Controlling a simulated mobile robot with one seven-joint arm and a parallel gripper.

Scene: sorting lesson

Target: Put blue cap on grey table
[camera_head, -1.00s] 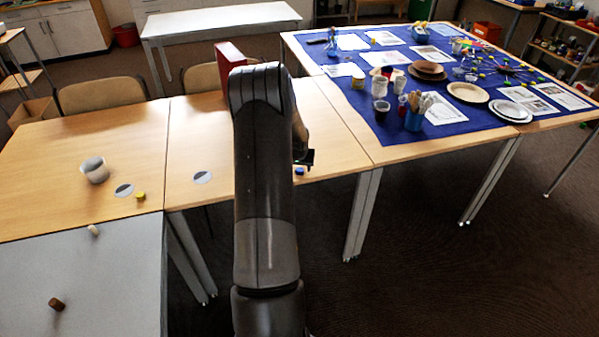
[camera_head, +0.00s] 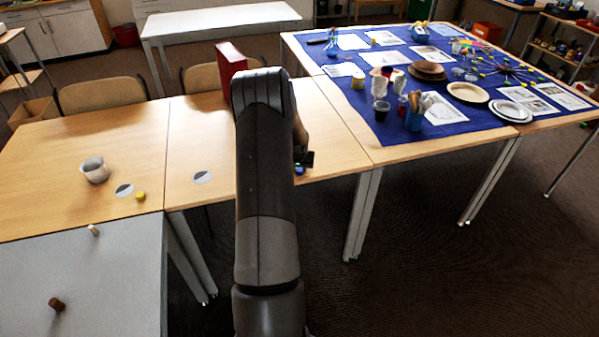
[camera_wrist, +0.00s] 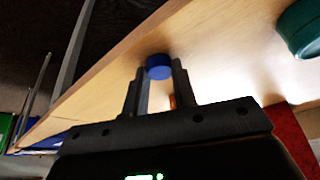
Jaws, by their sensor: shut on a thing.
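The blue cap (camera_head: 299,171) is at the front edge of the wooden table, partly covered by my gripper in the head view. In the wrist view the blue cap (camera_wrist: 158,66) sits between the tips of my two fingers. My gripper (camera_wrist: 158,76) is shut on it. My gripper (camera_head: 305,160) also shows in the head view, beside my dark arm. I cannot tell whether the cap still touches the wood. The grey table (camera_head: 90,278) is at the lower left of the head view, adjoining the wooden table.
A brown cylinder (camera_head: 57,304) and a small pale piece (camera_head: 93,230) are on the grey table. A cup (camera_head: 95,170) and a yellow cap (camera_head: 140,196) are on the wooden table. A red box (camera_head: 231,66) stands behind my arm. A green object (camera_wrist: 302,27) shows in the wrist view.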

